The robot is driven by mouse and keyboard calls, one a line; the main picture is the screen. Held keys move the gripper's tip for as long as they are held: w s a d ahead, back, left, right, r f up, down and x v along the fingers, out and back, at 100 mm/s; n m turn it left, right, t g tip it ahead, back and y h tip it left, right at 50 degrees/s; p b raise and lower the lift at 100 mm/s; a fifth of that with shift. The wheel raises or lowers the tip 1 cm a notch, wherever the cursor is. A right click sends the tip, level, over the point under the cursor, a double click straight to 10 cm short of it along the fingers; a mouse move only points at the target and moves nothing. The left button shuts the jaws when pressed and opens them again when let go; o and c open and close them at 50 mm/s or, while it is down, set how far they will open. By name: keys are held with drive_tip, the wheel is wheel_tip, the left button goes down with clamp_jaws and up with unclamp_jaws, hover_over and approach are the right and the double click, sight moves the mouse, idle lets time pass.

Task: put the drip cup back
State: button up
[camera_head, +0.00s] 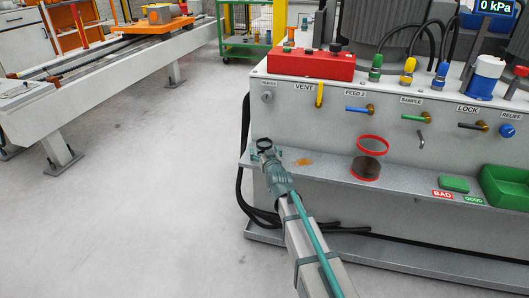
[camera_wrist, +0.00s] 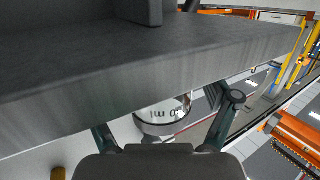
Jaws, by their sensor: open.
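My gripper (camera_head: 265,154) is at the left end of the machine's front shelf, with its fingers apart. A small cup with a dark rim (camera_head: 264,144) shows at the fingertips. In the wrist view a pale round cup with "ml" lettering (camera_wrist: 163,118) sits between the two open fingers (camera_wrist: 170,122), partly hidden by the gripper body. I cannot tell whether the fingers touch it. A red ring (camera_head: 372,144) and a second red-edged dark round patch (camera_head: 366,168) lie one above the other at the shelf, right of my gripper. I cannot tell whether they form one clear vessel.
The grey shelf (camera_head: 330,168) carries an orange spill, BAD and GOOD labels, a green pad (camera_head: 454,184) and a green bin (camera_head: 505,186). Valve handles stick out of the panel above. The slab edge (camera_wrist: 120,95) is close in the wrist view. Floor at left is clear.

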drive_tip(key=p+v, duration=0.1)
drive_tip(key=v, duration=1.1)
drive_tip(key=s+d+f+g+h, duration=0.1)
drive_tip(key=s+d+f+g, duration=0.3)
drive_tip(key=f, duration=0.5)
drive_tip(key=s+d+f+g+h, duration=0.1)
drive_tip(key=s+d+f+g, duration=0.25)
drive_tip(key=s+f, duration=0.35)
drive_tip(key=s+d+f+g+h, duration=0.15)
drive_tip(key=s+f+g, duration=0.3)
drive_tip(key=f, duration=0.55)
drive_tip(key=s+d+f+m+g+h, duration=0.1)
drive_tip(key=s+d+f+g, duration=0.25)
drive_tip(key=s, duration=0.55)
drive_tip(key=s+d+f+m+g, duration=0.1)
drive_tip(key=s+d+f+g, duration=0.1)
drive_tip(key=s+d+g, duration=0.45)
drive_tip(key=s+d+r+m+g, duration=0.1)
drive_tip(key=s+r+g, duration=0.1)
drive_tip(key=s, duration=0.5)
drive_tip(key=s+d+r+g, duration=0.1)
drive_tip(key=s+r+g, duration=0.1)
drive_tip(key=s, duration=0.6)
drive_tip(key=shift+s+d+m+h, duration=0.2)
drive_tip(key=shift+s+m+h, duration=0.05)
drive_tip(key=shift+m+h, duration=0.15)
